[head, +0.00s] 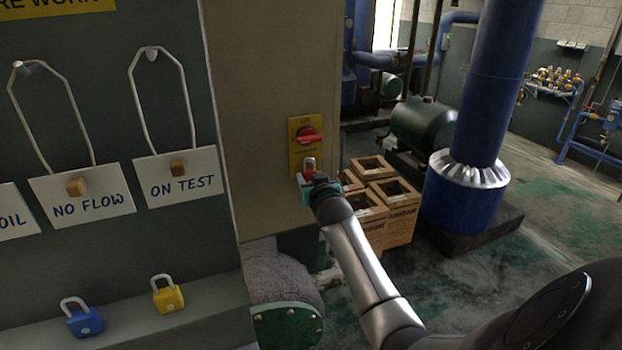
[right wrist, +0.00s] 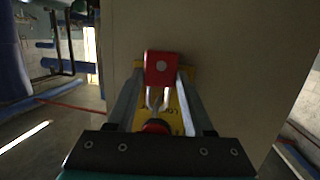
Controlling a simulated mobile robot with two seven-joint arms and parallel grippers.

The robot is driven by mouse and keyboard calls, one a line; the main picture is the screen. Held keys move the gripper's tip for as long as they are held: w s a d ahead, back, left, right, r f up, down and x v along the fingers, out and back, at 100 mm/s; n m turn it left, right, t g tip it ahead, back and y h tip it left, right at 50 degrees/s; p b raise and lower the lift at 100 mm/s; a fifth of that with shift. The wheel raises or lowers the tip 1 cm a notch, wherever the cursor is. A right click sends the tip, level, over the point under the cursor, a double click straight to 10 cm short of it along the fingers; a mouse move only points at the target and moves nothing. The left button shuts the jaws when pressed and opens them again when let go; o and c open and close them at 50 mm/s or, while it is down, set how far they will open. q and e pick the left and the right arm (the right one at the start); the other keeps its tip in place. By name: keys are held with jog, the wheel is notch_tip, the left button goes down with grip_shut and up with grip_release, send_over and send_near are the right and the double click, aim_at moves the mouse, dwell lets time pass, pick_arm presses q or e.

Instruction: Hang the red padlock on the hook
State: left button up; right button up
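The red padlock (head: 308,176) is at the lower edge of the yellow switch plate (head: 295,152), with its grey shackle pointing up towards the red rotary knob (head: 308,136). My right gripper (head: 313,183) is at the padlock. In the right wrist view, the red padlock body (right wrist: 162,68) sits between the two fingertips, which appear closed on its sides. Its shackle points down the picture towards the red knob (right wrist: 155,126). I cannot tell whether the shackle is through anything. No empty hook is clear; two board hooks (head: 152,53) carry tags. My left gripper is out of view.
A blue padlock (head: 86,322) and a yellow padlock (head: 169,298) rest on the grey ledge at lower left. The "NO FLOW" (head: 95,208) and "ON TEST" (head: 196,187) tags hang above. Wooden crates (head: 399,222) and a blue pipe (head: 495,90) stand behind my right arm.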

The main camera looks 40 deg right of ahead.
jog(key=o, duration=0.5)
jog(key=shift+c, duration=0.2)
jog(key=v, duration=1.5)
jog(key=shift+s, duration=0.1)
